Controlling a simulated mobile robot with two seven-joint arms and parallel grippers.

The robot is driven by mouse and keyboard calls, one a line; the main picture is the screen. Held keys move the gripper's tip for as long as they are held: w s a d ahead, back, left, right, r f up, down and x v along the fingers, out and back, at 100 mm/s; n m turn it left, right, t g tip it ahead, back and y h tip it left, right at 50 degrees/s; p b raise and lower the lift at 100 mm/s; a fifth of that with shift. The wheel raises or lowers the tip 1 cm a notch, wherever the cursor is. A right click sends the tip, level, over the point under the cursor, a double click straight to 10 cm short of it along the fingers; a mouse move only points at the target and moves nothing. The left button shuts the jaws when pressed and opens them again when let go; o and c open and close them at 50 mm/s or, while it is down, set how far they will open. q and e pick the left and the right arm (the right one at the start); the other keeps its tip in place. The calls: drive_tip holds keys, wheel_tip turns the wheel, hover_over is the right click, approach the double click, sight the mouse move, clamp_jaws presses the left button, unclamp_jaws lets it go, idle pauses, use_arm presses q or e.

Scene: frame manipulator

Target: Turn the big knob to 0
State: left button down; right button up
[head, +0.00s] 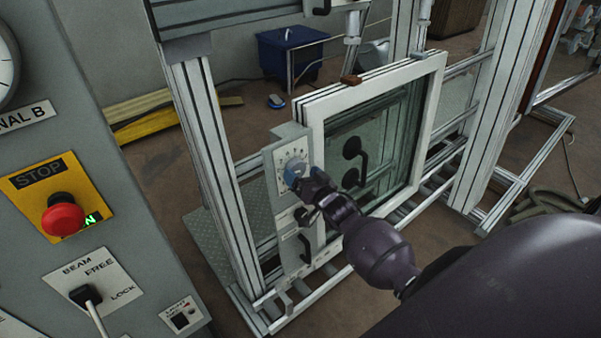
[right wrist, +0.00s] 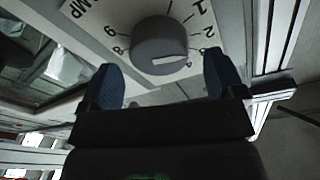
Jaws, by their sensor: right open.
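The big knob (right wrist: 165,46) is a round dark grey dial in the right wrist view, with a white bar mark near its lower right side. It sits on a white numbered plate (right wrist: 112,20); 8 and 9 show to its left, and 1 and 2 to its right. My right gripper (right wrist: 163,68) is open, its two blue fingertips spread either side of the knob's lower edge, with gaps visible. In the head view the right gripper (head: 302,182) is at the dial plate (head: 288,153) and largely hides the knob. My left gripper is not in view.
Below the dial, the same grey panel carries a dark handle (head: 305,248). A white-framed window (head: 375,85) stands just right of the panel. A control box with a red stop button (head: 63,216) and a lever switch (head: 86,294) fills the left side.

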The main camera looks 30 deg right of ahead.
drive_tip(key=shift+w, duration=0.75)
drive_tip(key=c, duration=0.9)
drive_tip(key=shift+n, duration=0.3)
drive_tip(key=n+y, duration=0.1)
drive_tip(key=n, duration=0.8)
drive_tip(key=n+y, duration=0.1)
drive_tip(key=n, duration=0.2)
drive_tip(key=shift+f+n+y, duration=0.1)
drive_tip(key=shift+n+y, duration=0.2)
drive_tip(key=shift+n, duration=0.3)
